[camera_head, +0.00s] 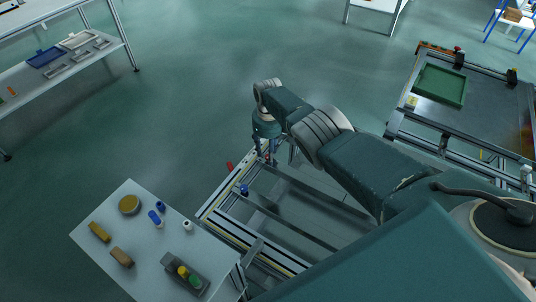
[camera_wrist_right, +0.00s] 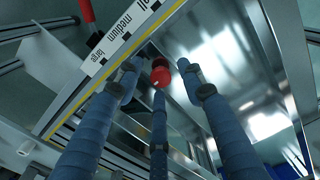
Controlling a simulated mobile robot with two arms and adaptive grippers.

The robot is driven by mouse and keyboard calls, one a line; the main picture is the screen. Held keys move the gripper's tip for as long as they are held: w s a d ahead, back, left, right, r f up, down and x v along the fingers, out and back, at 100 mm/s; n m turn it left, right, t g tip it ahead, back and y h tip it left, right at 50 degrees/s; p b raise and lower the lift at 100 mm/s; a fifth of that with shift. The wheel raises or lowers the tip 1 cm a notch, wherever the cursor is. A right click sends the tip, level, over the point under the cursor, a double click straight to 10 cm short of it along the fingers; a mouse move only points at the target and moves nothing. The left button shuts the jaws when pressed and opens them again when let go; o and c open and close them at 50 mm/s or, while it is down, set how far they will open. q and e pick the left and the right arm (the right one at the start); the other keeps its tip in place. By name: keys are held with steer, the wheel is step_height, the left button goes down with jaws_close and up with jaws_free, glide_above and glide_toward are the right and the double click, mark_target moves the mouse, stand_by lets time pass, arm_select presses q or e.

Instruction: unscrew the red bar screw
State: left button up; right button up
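My right gripper (camera_head: 265,146) points down over the far left corner of the panel fixture (camera_head: 222,222). In the right wrist view its three blue fingers (camera_wrist_right: 158,82) are spread, with gaps between them. A round red knob (camera_wrist_right: 161,72), which looks like the head of the red bar screw, shows between the fingertips. I cannot tell whether any finger touches it. In the head view only a small bit of red (camera_head: 267,157) shows below the gripper. A red rod (camera_wrist_right: 87,10) lies beyond the fixture's labelled edge; it also shows in the head view (camera_head: 229,166). My left gripper is out of view.
A label strip (camera_wrist_right: 118,38) reading "large" and "medium" runs along the fixture edge. A blue screw (camera_head: 245,189) stands on the fixture. A grey table (camera_head: 140,240) with small coloured parts is at the lower left. A bench with a green tray (camera_head: 440,85) is at the right.

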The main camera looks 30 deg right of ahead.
steer(key=shift+c, duration=0.5)
steer(key=shift+r, duration=0.1)
jaws_close()
steer(key=shift+n, duration=0.3)
